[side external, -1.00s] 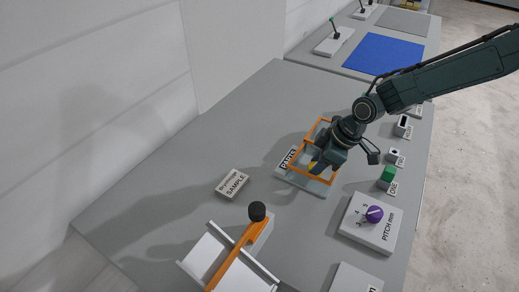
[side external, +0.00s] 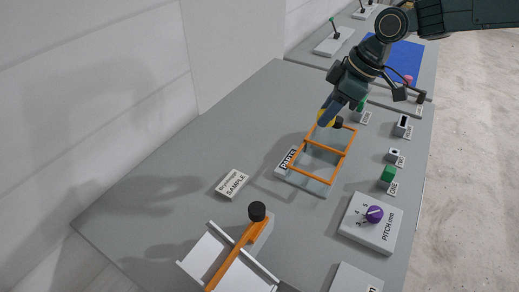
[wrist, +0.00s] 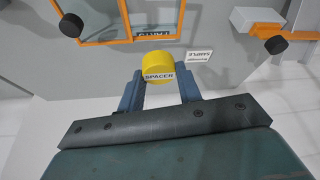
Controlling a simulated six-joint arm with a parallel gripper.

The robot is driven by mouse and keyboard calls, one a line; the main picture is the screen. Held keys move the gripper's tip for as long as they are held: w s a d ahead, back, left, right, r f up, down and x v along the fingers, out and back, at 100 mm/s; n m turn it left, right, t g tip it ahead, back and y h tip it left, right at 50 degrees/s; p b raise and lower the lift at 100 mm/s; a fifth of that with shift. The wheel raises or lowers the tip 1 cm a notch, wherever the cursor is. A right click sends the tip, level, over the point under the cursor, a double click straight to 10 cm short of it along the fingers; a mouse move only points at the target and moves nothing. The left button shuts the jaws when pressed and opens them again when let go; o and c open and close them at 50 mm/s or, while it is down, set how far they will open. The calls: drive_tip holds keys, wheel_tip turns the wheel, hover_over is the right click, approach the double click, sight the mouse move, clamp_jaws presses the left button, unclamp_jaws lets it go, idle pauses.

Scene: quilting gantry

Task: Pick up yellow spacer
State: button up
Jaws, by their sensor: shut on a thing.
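The yellow spacer (wrist: 157,63) is a short round piece with a label reading SPACER. It sits between the two blue fingers of my gripper (wrist: 160,84) in the wrist view. In the side view my gripper (side external: 330,108) holds the spacer (side external: 323,118) in the air above the far end of the orange frame.
A black knob (wrist: 70,25) is on the orange frame. A SAMPLE block (side external: 232,184) lies to the left. A white stand with an orange bar (side external: 236,254) and black knob is in front. Several small blocks and a purple dial (side external: 374,214) line the right edge. The left table area is clear.

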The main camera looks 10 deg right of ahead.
sight(319, 112)
drive_tip(key=shift+r, duration=1.6)
drive_tip(key=shift+a, duration=0.1)
